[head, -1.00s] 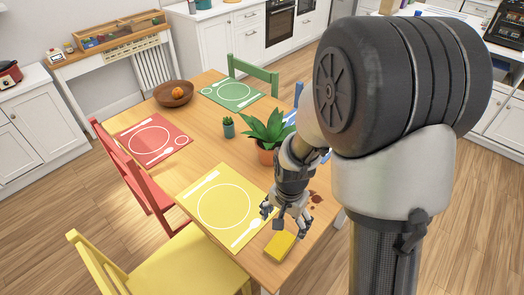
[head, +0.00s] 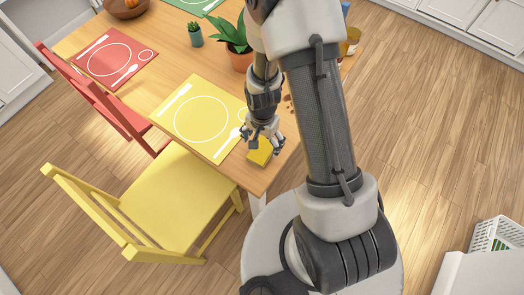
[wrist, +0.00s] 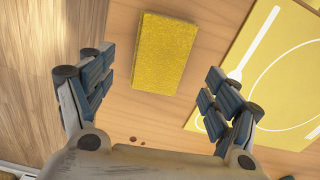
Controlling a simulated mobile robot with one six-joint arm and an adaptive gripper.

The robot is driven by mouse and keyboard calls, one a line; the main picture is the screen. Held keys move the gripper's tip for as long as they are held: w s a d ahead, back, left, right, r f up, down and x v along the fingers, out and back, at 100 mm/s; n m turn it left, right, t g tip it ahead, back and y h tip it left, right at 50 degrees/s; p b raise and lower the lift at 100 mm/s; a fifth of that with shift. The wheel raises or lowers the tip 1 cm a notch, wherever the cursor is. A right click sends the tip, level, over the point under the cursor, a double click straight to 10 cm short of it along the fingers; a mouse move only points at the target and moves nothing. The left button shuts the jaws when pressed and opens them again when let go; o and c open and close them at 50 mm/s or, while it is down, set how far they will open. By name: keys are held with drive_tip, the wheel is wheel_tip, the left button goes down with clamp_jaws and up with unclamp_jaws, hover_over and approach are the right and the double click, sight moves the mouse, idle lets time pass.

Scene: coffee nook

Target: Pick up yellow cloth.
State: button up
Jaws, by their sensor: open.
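The yellow cloth (head: 261,153) is a small, thick, folded-looking yellow block. It lies flat on the wooden table near its front right corner. In the wrist view the cloth (wrist: 164,53) shows whole, ahead of the fingertips and roughly centred between them. My gripper (head: 263,138) hangs over the table close by the cloth and overlaps its upper edge in the head view. In the wrist view my gripper (wrist: 157,85) has its fingers spread wide with nothing between them. I cannot tell the exact height of the fingers above the table.
A yellow placemat (head: 183,128) lies just left of the cloth. A potted plant (head: 241,60) stands behind my gripper. Small brown stains (wrist: 133,140) mark the table. A yellow chair (head: 171,200) stands at the front, and the table edge is near the cloth.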

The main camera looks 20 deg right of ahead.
sight(262, 149)
drive_tip(key=f+b, duration=0.2)
drive_tip(key=f, duration=0.3)
drive_tip(key=shift+w+f, duration=0.15)
drive_tip(key=shift+w, duration=0.05)
drive_tip(key=c, duration=1.1)
